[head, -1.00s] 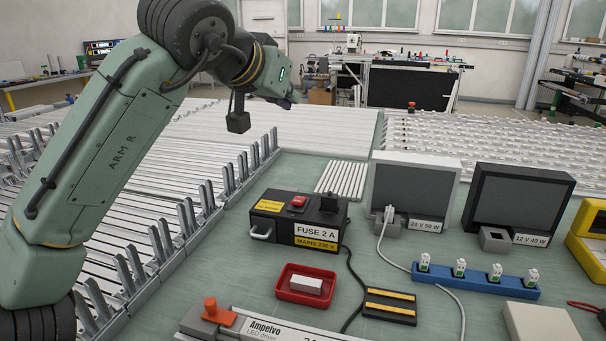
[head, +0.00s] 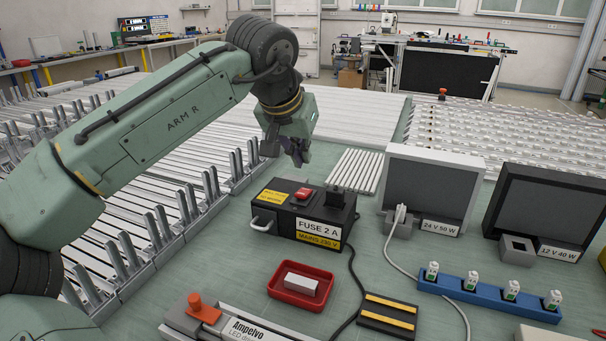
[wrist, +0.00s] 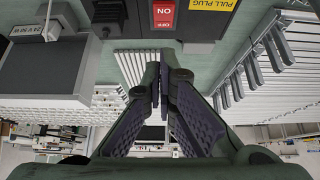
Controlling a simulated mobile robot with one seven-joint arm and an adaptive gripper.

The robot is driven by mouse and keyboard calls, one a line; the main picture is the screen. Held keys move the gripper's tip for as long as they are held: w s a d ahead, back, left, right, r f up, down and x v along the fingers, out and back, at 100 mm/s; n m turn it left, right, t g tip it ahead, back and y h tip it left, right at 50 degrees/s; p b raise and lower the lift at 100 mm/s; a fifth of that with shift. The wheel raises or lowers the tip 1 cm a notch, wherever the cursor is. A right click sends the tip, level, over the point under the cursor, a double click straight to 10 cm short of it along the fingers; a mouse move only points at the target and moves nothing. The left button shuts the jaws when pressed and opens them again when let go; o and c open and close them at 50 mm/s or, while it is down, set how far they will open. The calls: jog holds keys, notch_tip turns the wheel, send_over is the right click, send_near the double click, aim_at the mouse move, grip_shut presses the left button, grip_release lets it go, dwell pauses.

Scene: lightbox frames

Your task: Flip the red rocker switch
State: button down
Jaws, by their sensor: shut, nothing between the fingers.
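The red rocker switch (head: 303,193) sits on top of the black fuse box (head: 326,222), beside a yellow label. In the wrist view the red switch (wrist: 163,14) is at the top edge, partly cut off, with white lettering on it. Which side is pressed in, I cannot tell. My gripper (head: 298,158) points down above the back of the fuse box, apart from it. In the wrist view my gripper (wrist: 160,75) has its dark fingers together and empty, below the switch in the picture.
A black plug (head: 339,197) stands up on the box's right end. A metal handle (head: 262,220) juts from its left. A red tray (head: 301,287) with a white block lies in front. Grey-screened units (head: 432,188) stand to the right. Upright metal clips (head: 185,205) line the left.

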send_over(308, 190)
jog(key=s+a, duration=0.1)
jog(key=s, duration=0.1)
notch_tip(308, 190, down, 4)
jog(key=shift+f+p, duration=0.1)
jog(key=shift+p, duration=0.2)
jog(key=shift+s+f, duration=0.2)
jog(key=shift+f, duration=0.6)
